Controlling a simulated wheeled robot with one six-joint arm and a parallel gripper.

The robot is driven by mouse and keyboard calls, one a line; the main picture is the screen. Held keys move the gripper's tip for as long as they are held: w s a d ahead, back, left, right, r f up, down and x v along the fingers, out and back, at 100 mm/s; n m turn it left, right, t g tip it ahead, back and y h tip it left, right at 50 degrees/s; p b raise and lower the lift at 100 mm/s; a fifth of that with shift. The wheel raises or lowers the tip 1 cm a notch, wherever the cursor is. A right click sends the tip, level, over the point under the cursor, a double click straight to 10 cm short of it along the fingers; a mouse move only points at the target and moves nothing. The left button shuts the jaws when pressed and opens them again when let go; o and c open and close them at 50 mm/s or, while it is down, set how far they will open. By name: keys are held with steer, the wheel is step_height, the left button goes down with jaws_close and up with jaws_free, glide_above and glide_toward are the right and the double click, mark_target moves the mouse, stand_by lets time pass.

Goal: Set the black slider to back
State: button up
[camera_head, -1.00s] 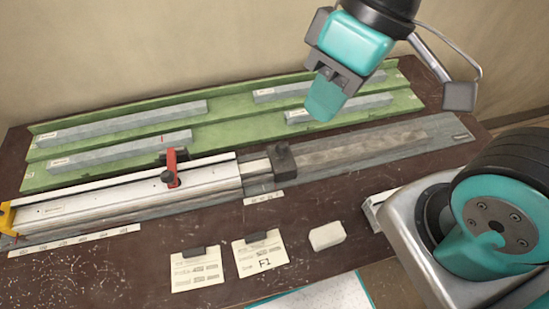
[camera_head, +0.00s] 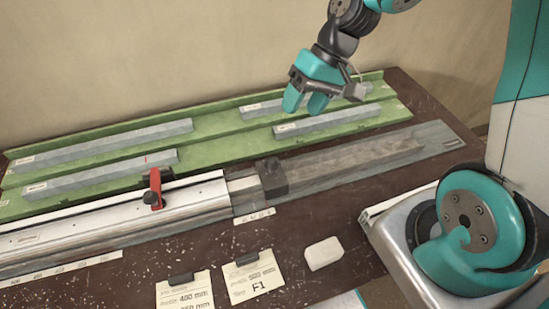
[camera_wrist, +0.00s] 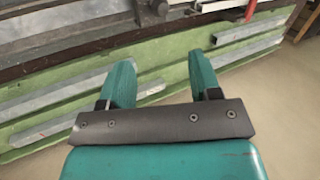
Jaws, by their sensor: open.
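The black slider (camera_head: 272,178) is a dark block on the grey rail (camera_head: 350,160), just right of the end of the pale aluminium profile (camera_head: 110,219). It also appears as a dark shape at the top of the wrist view (camera_wrist: 153,9). My gripper (camera_head: 304,101) is open and empty, in the air above the green rack, behind and above the slider, apart from it. In the wrist view its two teal fingers (camera_wrist: 157,82) are spread, with the slider beyond the gap between them. The slider's underside is hidden.
A red clamp lever (camera_head: 155,188) stands on the profile left of the slider. The green rack (camera_head: 220,148) behind holds several grey bars. Two clipped cards (camera_head: 253,281) and a white block (camera_head: 324,254) lie in front. The rail right of the slider is clear.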

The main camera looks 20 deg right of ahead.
mark_target(275, 159)
steer(key=p+x, duration=0.1)
steer(key=x, duration=1.4)
jaws_close()
steer(key=shift+d, duration=0.1)
